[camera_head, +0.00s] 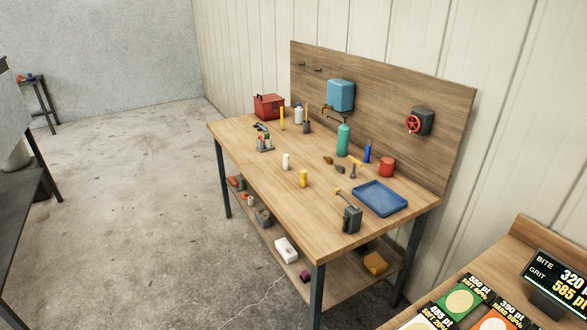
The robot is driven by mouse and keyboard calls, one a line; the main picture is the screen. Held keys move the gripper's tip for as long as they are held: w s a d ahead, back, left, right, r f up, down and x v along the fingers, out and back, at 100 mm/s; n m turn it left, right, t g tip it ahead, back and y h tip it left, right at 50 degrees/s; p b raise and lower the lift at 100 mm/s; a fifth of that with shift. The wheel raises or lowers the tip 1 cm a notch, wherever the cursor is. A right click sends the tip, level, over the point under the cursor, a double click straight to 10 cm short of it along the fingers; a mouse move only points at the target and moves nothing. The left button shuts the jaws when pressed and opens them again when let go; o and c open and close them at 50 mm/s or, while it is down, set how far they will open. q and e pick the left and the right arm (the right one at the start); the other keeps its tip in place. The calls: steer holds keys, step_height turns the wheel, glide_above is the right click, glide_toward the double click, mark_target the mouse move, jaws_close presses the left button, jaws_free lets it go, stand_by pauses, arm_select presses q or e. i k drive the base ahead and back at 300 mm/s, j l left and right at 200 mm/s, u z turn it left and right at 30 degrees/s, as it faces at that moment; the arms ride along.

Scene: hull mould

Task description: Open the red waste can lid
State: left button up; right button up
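A small red can (387,168) stands upright on the wooden workbench (330,225), near its back right, just behind a blue tray (379,198). It appears to be the red waste can; it is too small here to tell how its lid sits. A red box with a dark handle (269,107) stands at the bench's far left corner. Neither of my grippers is in view.
A green bottle (343,140), a grey device with a lever (352,219) and several small items share the bench top. A blue dispenser (341,95) and a red handwheel (413,123) are on the backboard. Open concrete floor (140,210) lies to the left.

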mark_target(269, 96)
steer(key=i+j+u, duration=0.2)
steer(key=i+j, duration=0.2)
steer(key=i+j+u, duration=0.4)
steer(key=i, duration=0.4)
steer(key=i+j+u, duration=0.2)
steer(key=i, duration=0.25)
steer(key=i+j+u, duration=0.2)
steer(key=i, duration=2.9)
steer(key=i+z, duration=0.35)
steer(key=i+j+z, duration=0.3)
steer(key=i, duration=0.2)
steer(key=i+j+z, duration=0.2)
steer(key=i+z, duration=0.35)
steer(key=z, duration=0.25)
steer(key=i+j+z, duration=0.1)
steer(key=z, duration=0.4)
steer(key=i+j+z, duration=0.15)
steer(key=z, duration=0.3)
steer(key=i+j+z, duration=0.15)
steer(key=z, duration=0.35)
steer(key=i+j+z, duration=0.1)
steer(key=j+z, duration=0.2)
steer(key=z, duration=0.15)
steer(key=j+z, duration=0.25)
steer(key=z, duration=0.25)
